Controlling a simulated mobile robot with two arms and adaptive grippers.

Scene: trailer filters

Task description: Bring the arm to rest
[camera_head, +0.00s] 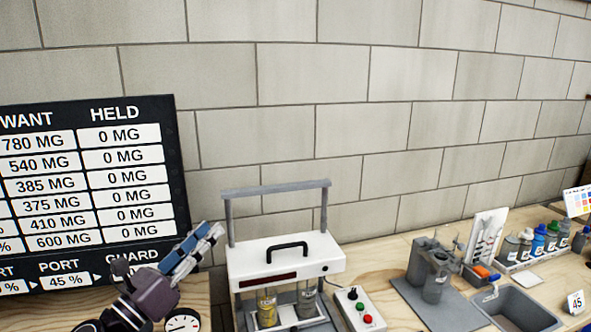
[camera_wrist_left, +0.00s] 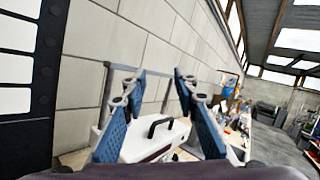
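My left gripper (camera_head: 205,238) is raised in front of the wall at the lower left of the head view, beside the dark board and left of the white-topped machine. In the left wrist view its two blue-padded fingers (camera_wrist_left: 158,112) stand wide apart with nothing between them. The white machine (camera_wrist_left: 150,142) shows beyond the fingers and appears apart from them. My right gripper is in neither view.
The dark board (camera_head: 182,180) with numbers is close to the left arm. The white machine (camera_head: 285,258) with a black handle stands on the wooden bench. A button box (camera_head: 358,308), grey sink (camera_head: 512,308) and several bottles (camera_head: 538,243) are to the right.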

